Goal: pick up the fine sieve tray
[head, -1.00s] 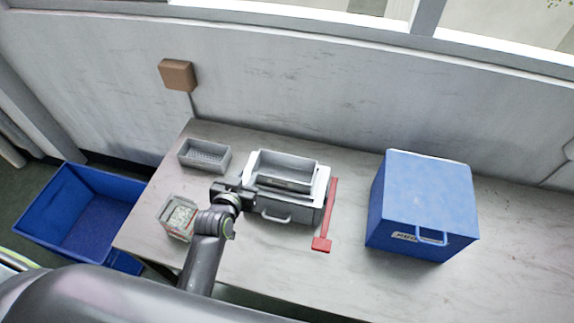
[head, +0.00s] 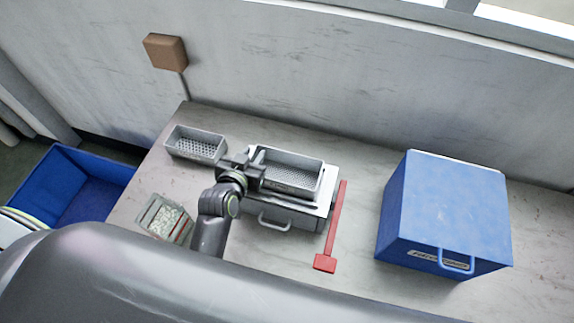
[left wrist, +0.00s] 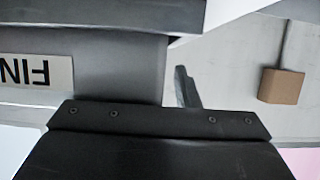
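The fine sieve tray (head: 297,191) is a grey rectangular tray with a perforated floor, at the white-topped machine (head: 329,197) in the head view. In the left wrist view a tray wall (left wrist: 115,78) carries an upside-down label (left wrist: 36,72) reading "FIN", cut off by the picture edge. My left gripper (head: 250,170) is at the tray's left end. One finger (left wrist: 186,88) shows just beside the wall's end; the other finger is hidden, so its grip is unclear. Whether the tray rests on the machine or is slightly raised is unclear. My right gripper is out of view.
A second grey perforated tray (head: 183,153) stands at the back left. A small container of pale granules (head: 171,214) is near the left table edge. A red T-shaped tool (head: 333,235) lies right of the machine. A blue handled box (head: 442,210) stands further right. A blue bin (head: 88,198) is left, below.

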